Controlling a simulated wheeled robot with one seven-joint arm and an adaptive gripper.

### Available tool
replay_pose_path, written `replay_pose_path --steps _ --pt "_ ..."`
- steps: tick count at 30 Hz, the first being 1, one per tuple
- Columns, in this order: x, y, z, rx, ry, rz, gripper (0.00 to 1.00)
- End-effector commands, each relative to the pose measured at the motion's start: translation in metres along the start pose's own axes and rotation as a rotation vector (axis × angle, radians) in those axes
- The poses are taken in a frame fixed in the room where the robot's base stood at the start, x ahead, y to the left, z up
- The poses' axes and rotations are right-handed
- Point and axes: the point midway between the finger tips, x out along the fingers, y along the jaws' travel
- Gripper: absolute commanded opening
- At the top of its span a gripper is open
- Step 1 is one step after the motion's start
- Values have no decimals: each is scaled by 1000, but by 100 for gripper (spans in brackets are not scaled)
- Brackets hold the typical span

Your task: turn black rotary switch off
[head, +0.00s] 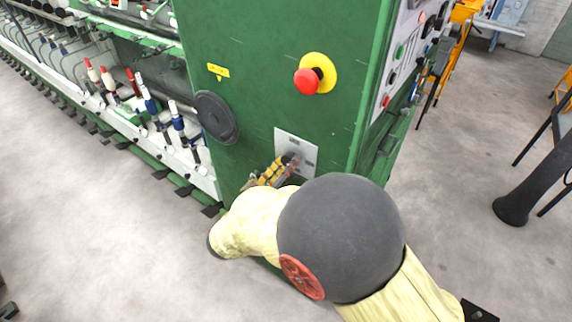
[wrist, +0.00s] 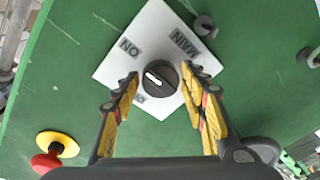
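The black rotary switch (wrist: 158,78) sits on a white plate (wrist: 115,62) on a green machine panel. A short white mark on its face slants toward the left in the wrist view; I cannot tell its exact setting. An upside-down ON label and a MAIN label show on the plate; a smaller label is partly hidden by the left finger. My gripper (wrist: 160,74) is open, with yellow-and-black fingertips on either side of the switch, close to it; contact is unclear. In the head view, my gripper (head: 286,165) is at the plate (head: 309,151), mostly hiding the switch.
A red emergency button (head: 308,81) on a yellow base is above the plate; it also shows in the wrist view (wrist: 46,162). A black round disc (head: 216,117) is left on the panel. Spindles with bobbins (head: 150,102) line the machine's left.

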Motion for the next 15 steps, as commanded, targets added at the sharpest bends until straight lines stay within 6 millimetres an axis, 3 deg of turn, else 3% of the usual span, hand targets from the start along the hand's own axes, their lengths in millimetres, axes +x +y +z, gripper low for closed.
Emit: replay_pose_path --steps 15 --pt "0 0 0 0 0 0 12"
